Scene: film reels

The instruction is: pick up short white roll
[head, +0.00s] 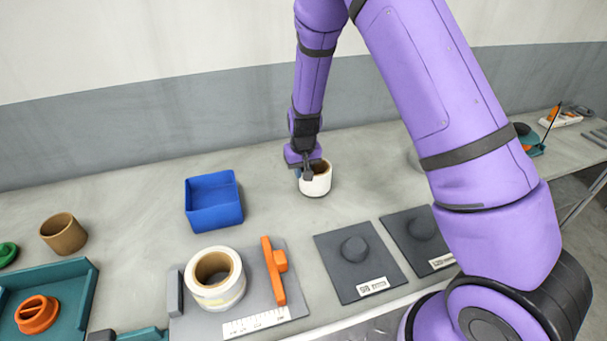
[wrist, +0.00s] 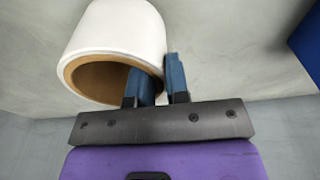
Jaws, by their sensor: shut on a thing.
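The short white roll (head: 317,182) with a brown core stands on the bench right of the blue bin in the head view. In the wrist view the white roll (wrist: 122,32) fills the upper left, its open core facing the gripper. My gripper (head: 308,172) is at the roll's left wall. In the wrist view my gripper (wrist: 160,78) is shut on that wall, one blue finger inside the core and one outside. In the head view I cannot tell whether the roll's base touches the bench.
A blue bin (head: 213,203) stands left of the roll. In front are a wider roll (head: 216,298) on a grey plate with an orange bar (head: 273,270), and two dark mats (head: 345,284) with knobs. A brown ring (head: 64,233) and teal tray (head: 80,312) lie left.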

